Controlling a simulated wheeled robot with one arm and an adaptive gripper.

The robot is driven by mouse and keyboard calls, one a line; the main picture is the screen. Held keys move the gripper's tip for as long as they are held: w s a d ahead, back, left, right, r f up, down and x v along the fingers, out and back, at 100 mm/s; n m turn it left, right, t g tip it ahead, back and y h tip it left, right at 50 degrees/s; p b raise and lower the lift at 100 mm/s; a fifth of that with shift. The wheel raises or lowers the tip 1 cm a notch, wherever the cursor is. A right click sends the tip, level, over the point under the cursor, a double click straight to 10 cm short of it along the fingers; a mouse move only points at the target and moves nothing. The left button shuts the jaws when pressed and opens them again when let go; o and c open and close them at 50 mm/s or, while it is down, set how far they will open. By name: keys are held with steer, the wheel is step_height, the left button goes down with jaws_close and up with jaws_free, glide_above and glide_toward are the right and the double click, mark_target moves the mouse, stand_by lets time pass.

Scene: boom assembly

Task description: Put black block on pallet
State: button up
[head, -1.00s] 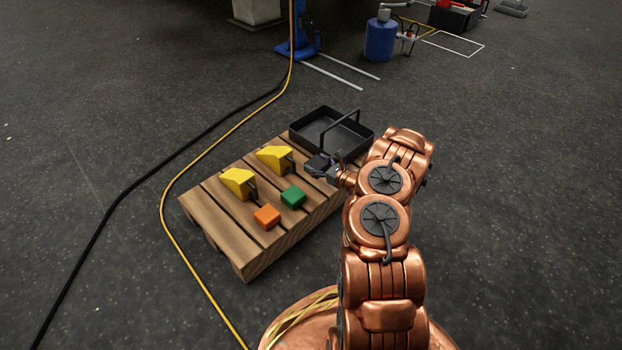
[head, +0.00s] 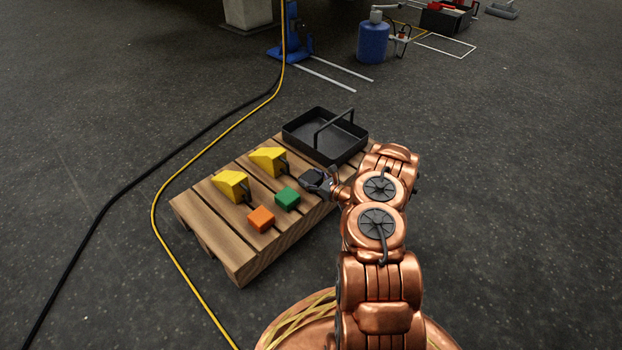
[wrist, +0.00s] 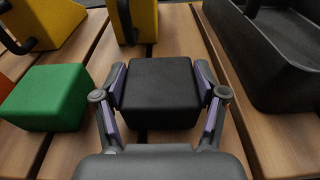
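The black block (wrist: 160,92) is between the two fingers of my gripper (wrist: 160,90) in the wrist view, with a finger pad against each side. In the head view the black block (head: 312,179) shows at the tip of my gripper (head: 318,182), over the wooden pallet (head: 222,228). The block is level, at or just above the slats; I cannot tell whether it touches them. It stands right of the green block (head: 287,198) and in front of the black tray (head: 345,155).
An orange block (head: 261,219) and two yellow wedges with black handles, one at the left (head: 230,185) and one further back (head: 267,160), stand on the pallet. The tray has an upright handle. A yellow cable (head: 156,205) and a black cable lie on the floor left of the pallet.

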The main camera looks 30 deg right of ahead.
steer(key=o, duration=0.4)
steer(key=shift+r, duration=0.1)
